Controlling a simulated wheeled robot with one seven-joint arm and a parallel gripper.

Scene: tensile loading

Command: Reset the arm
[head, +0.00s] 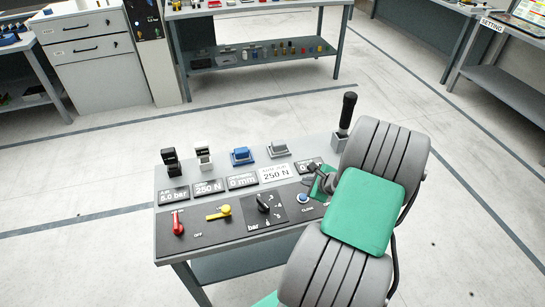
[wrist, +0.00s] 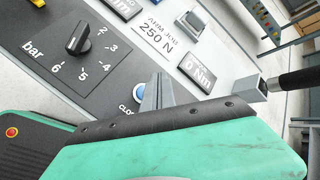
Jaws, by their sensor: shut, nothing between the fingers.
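My arm reaches over the right end of the control console (head: 190,247). Its green and grey links cover part of that end in the head view. My gripper (wrist: 157,88) is shut and empty in the wrist view, with its grey fingers together. The fingertips are over the console panel beside the blue CLOSE button (wrist: 139,92); I cannot tell whether they touch it. The blue button also shows in the head view (head: 304,198), left of my wrist. A black rotary knob (head: 263,203) with a bar scale sits left of the button; it also shows in the wrist view (wrist: 77,38).
A red lever (head: 178,224) and a yellow lever (head: 219,213) are on the panel's left. Display plates and several small fixtures line its back, including a blue one (head: 242,156). A black-handled lever (head: 346,113) rises at the back right. Open floor surrounds the console.

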